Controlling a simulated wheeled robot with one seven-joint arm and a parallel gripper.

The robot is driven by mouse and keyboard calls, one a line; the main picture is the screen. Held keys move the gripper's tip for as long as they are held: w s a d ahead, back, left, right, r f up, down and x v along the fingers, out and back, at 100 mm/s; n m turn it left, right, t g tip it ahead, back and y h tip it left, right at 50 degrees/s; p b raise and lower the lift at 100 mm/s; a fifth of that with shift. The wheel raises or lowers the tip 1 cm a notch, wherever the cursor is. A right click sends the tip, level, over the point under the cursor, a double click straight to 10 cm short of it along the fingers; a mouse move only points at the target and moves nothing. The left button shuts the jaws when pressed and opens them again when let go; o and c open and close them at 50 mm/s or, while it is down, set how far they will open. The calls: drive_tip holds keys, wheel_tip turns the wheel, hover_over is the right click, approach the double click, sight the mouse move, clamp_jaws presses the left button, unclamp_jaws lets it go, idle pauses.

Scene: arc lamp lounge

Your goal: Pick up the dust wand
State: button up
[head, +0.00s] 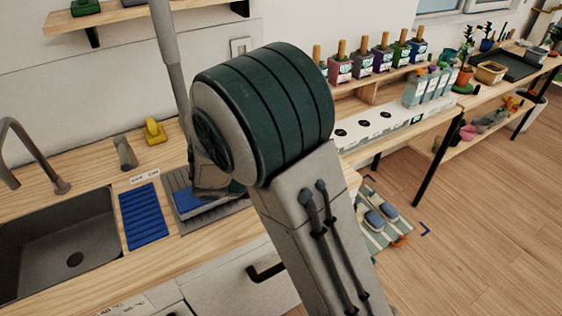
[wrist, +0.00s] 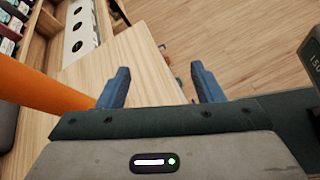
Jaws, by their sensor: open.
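I cannot make out a dust wand for certain in either view. My gripper (wrist: 161,82) is open in the wrist view, with its two blue fingers apart and nothing between them. It points past the edge of a light wooden surface (wrist: 120,60) toward the floor. A thick orange shape (wrist: 45,88) slants in at the left of the wrist view, beside the left finger; I cannot tell what it is.
A sink (head: 60,240) is at left in the head view, with a blue ribbed mat (head: 144,216) and a yellow object (head: 154,131) on the counter. Several colored bottles stand on a shelf (head: 345,88). A striped mat (head: 372,232) lies low behind my arm. Wooden floor (head: 480,200) is open at right.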

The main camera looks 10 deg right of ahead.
drive_tip(key=w+a+n+t+h, duration=0.1)
drive_tip(key=w+a+n+t, duration=0.1)
drive_tip(key=a, duration=0.1)
drive_tip(key=w+a+n+t, duration=0.2)
drive_tip(key=a+n+t, duration=0.1)
drive_tip(key=w+a+n+t+h, duration=0.1)
drive_tip(key=w+a+n+t, duration=0.1)
drive_tip(key=a+n, duration=0.1)
drive_tip(key=shift+w+a+f+t+h+p, duration=0.3)
drive_tip(key=shift+w+f+t, duration=0.05)
drive_tip(key=shift+w+t, duration=0.05)
drive_tip(key=p+x, duration=0.2)
drive_tip(key=x, duration=1.1)
drive_tip(key=shift+w+d+r+p, duration=0.15)
drive_tip(key=shift+w+d+p, duration=0.05)
drive_tip(key=shift+d+p, duration=0.1)
clamp_jaws()
